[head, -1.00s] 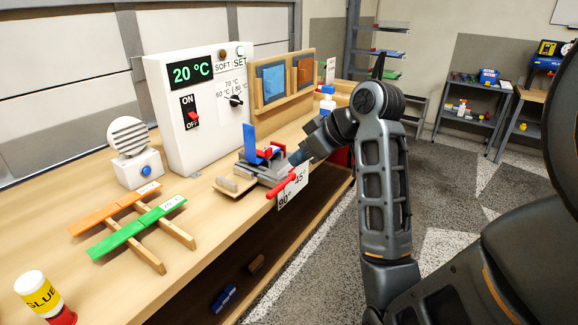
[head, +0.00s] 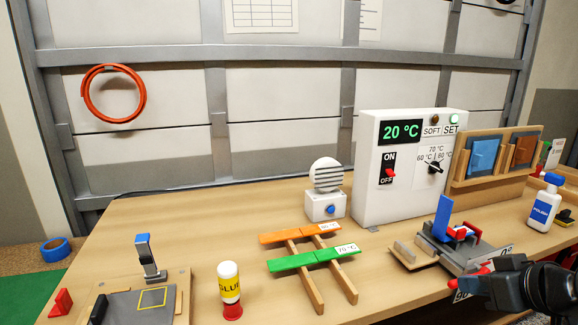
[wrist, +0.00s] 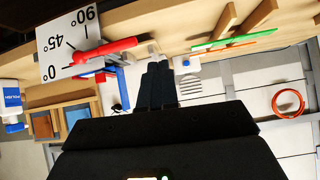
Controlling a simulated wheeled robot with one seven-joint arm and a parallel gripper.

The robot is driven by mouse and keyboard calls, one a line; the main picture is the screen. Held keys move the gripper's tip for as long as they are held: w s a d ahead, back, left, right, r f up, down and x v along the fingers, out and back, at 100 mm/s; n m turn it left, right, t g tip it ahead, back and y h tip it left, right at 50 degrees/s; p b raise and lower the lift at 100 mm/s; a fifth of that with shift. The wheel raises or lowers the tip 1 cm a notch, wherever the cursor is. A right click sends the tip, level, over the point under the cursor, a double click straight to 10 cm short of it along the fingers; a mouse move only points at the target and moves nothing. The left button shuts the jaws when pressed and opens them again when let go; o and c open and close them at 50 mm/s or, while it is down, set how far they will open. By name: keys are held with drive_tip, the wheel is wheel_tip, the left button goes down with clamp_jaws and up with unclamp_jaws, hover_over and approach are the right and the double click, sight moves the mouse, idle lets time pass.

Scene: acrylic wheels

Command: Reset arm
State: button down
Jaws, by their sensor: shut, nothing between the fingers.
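My gripper (wrist: 158,84) shows in the wrist view with its two dark fingers together and nothing between them. In the head view my dark arm comes in at the lower right corner, and the fingertips cannot be made out there. The arm is beside the bending fixture (head: 455,248), a grey base with a blue upright part and a red handle (head: 470,280). In the wrist view the red handle (wrist: 105,50) and the white angle card (wrist: 68,42) lie to the upper left of the fingers.
A white heater box (head: 405,165) stands on the bench behind the fixture. Orange and green strips (head: 315,257) lie on a wooden rack at centre. A glue bottle (head: 229,282), a polish bottle (head: 545,203) and a small fan (head: 325,190) stand on the bench.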

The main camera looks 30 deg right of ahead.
drive_tip(key=s+a+f+t, duration=0.1)
drive_tip(key=s+a+f, duration=0.3)
drive_tip(key=a, duration=0.5)
drive_tip(key=s+a+f+t, duration=0.1)
drive_tip(key=a+f, duration=0.5)
drive_tip(key=a, duration=0.2)
drive_tip(key=s+a+r+n+t+y, duration=0.1)
drive_tip(key=s+a+r, duration=0.2)
drive_tip(key=s+a, duration=0.2)
drive_tip(key=s+a+r+n+t+y, duration=0.1)
drive_tip(key=s+a+r+n+t, duration=0.1)
drive_tip(key=s+a, duration=0.3)
drive_tip(key=s+r, duration=0.1)
drive_tip(key=s, duration=0.3)
drive_tip(key=shift+s+a+n+y, duration=0.15)
drive_tip(key=shift+s+n+y, duration=0.15)
drive_tip(key=shift+s, duration=0.1)
drive_tip(key=shift+f, duration=0.1)
